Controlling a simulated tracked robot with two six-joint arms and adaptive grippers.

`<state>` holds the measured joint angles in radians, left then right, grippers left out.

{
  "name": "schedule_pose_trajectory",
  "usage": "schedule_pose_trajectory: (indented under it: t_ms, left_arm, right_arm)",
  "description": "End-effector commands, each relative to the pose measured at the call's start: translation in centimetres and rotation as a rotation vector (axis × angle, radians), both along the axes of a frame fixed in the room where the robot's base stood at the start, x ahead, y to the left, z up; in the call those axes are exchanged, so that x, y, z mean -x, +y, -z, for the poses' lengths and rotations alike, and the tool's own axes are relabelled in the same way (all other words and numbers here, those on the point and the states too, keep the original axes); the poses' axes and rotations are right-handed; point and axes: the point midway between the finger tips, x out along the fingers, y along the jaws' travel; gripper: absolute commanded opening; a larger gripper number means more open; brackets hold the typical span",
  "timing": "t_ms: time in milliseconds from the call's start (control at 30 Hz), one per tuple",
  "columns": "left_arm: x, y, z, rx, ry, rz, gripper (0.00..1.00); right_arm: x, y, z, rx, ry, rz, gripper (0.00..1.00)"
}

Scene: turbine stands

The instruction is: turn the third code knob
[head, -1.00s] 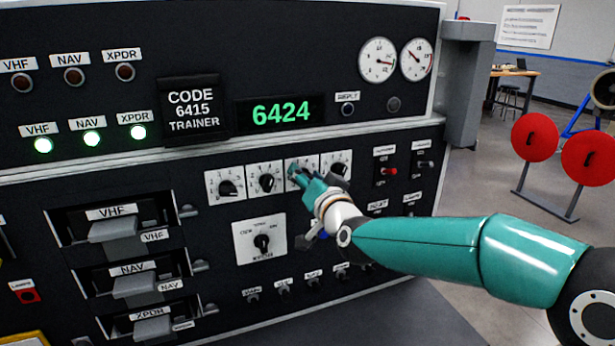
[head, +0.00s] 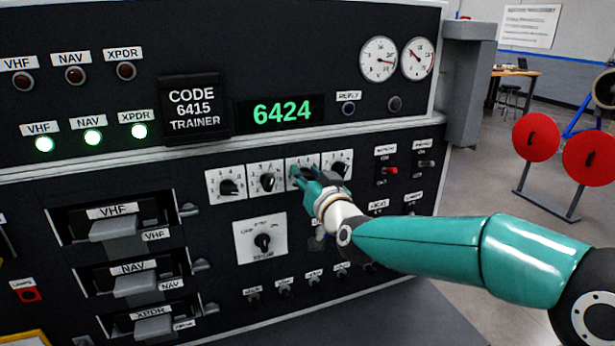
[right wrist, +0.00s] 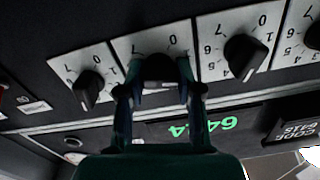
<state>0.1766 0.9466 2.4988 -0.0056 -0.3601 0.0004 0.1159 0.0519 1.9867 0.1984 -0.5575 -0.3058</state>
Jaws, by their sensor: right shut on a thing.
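A row of code knobs on white dial plates runs across the panel. The third code knob (right wrist: 160,72) is a black knob between the fingers of my right gripper (right wrist: 160,80), which is shut on it. In the head view the right gripper (head: 301,178) covers most of this knob, so its pointer cannot be read there. The second knob (head: 267,181) stands just left and the fourth knob (head: 339,169) just right. The green display (head: 282,111) reads 6424. The code placard (head: 193,109) reads CODE 6415 TRAINER. My left gripper is out of view.
A mode selector knob (head: 262,242) sits below the row, close to my wrist. A red toggle switch (head: 389,171) stands right of the knobs. Three handled modules, such as VHF (head: 113,229), jut out at lower left. Red discs (head: 535,137) on a stand are farther right.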

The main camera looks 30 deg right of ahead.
Motion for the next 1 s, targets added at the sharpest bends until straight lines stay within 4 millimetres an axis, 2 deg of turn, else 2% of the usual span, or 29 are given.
schedule_pose_trajectory:
  t_ms: [500,1000]
  left_arm:
    - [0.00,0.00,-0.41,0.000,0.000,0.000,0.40]
    - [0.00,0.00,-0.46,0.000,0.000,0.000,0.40]
  right_arm:
    - [0.00,0.17,0.15,0.327,0.081,0.000,0.00]
    - [-0.03,0.25,0.23,0.377,0.094,-0.002,0.00]
